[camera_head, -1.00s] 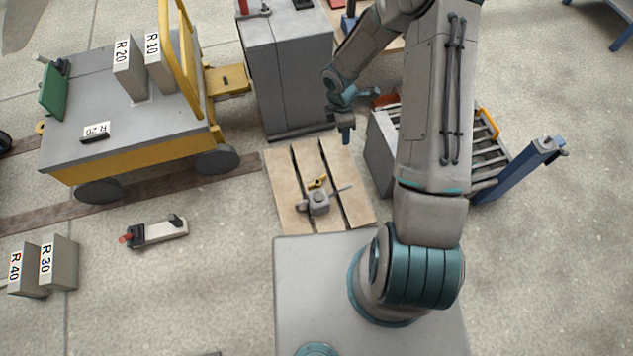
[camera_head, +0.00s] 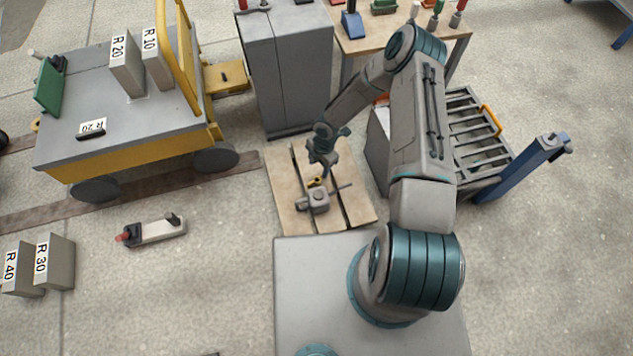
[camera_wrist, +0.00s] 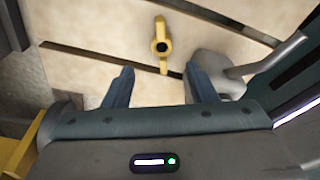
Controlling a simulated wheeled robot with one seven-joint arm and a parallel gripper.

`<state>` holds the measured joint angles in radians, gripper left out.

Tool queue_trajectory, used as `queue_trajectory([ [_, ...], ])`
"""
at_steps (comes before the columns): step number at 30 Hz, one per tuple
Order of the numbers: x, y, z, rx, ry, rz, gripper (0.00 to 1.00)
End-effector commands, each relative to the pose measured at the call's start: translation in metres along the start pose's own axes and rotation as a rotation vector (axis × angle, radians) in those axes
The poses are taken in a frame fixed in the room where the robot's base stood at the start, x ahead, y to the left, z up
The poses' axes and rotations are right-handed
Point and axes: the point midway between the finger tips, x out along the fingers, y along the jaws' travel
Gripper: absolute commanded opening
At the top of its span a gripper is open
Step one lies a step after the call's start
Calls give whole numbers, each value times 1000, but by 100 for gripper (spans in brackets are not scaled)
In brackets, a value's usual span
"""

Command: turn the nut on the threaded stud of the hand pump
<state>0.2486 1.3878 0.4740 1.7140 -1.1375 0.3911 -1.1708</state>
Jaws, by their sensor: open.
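In the head view the nut (camera_head: 315,182) is small, beside the grey pump body (camera_head: 318,201) on the wooden pallet. The pump body also shows at the right in the wrist view (camera_wrist: 216,78), with a grey bar sticking out. My gripper (camera_wrist: 160,70) is open and empty, its two blue fingers apart. In the head view my gripper (camera_head: 323,170) is above the pallet, just behind the nut. Most of the stud is hidden.
The wooden pallet (camera_head: 285,190) has dark gaps between boards. A grey cabinet (camera_head: 287,75) stands behind it, a slatted grey crate (camera_head: 470,130) and blue post (camera_head: 525,165) to the right, a yellow cart (camera_head: 130,160) to the left. A red-ended tool (camera_head: 155,231) lies on the floor.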

Motion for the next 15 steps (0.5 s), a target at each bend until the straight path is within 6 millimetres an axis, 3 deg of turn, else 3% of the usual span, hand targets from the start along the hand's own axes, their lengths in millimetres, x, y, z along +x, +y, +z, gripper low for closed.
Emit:
queue_trajectory([
  [1,11,0,0,0,0,0,52],
  [10,30,0,1,1,0,1,52],
  [15,55,-4,2,3,1,0,52],
])
